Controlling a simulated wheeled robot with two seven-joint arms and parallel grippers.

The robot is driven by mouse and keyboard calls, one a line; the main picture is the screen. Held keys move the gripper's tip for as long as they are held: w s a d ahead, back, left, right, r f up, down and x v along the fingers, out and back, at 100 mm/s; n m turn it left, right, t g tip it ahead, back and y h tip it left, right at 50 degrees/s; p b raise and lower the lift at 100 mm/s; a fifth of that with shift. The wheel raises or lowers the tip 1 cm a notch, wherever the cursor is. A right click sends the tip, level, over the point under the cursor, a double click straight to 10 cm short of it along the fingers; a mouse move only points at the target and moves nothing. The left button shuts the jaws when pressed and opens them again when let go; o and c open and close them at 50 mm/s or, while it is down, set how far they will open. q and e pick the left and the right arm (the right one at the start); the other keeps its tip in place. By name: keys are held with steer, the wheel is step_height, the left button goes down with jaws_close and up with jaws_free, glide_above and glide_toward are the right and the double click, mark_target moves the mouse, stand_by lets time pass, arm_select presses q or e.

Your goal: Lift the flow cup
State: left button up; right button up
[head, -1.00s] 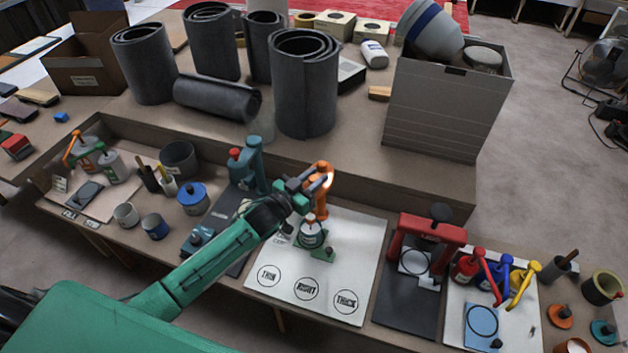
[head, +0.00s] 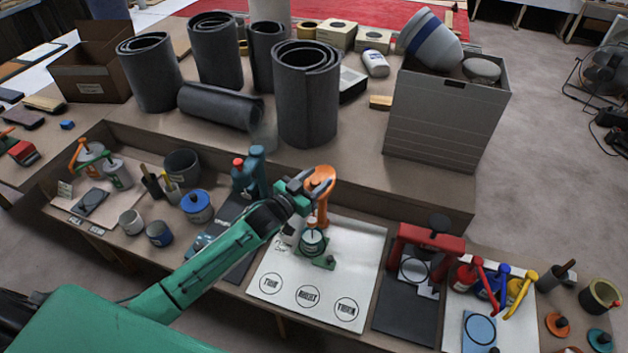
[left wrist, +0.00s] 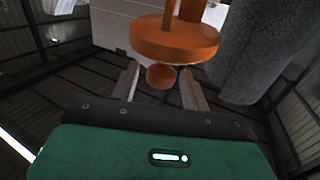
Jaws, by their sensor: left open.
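An orange upright piece (head: 323,182) with a round top stands over the white mat; I take it to belong to the flow cup or its stand, and cannot tell which. A dark green jar-like cup (head: 313,243) with a green foot is just below it on the mat. My left gripper (head: 308,194) is open beside the orange top. In the left wrist view, a small orange ball (left wrist: 162,77) shows between the open fingers of my left gripper (left wrist: 160,86), with a wide orange disc (left wrist: 174,42) against it. No grip is visible. My right gripper is not in view.
The white mat (head: 285,268) has three labelled circles at its front. A red stand (head: 428,240) is to the right, a teal device (head: 250,172) close on the left. Grey rolls (head: 305,95) and a grey box (head: 440,115) stand on the raised bench behind.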

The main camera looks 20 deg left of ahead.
arm_select(q)
steer(key=shift+s+f, duration=0.1)
steer(key=shift+s+a, duration=0.15)
steer(key=shift+s, duration=0.15)
steer(key=b+v, duration=0.2)
steer(key=v, duration=1.1)
steer(key=shift+b, duration=0.35)
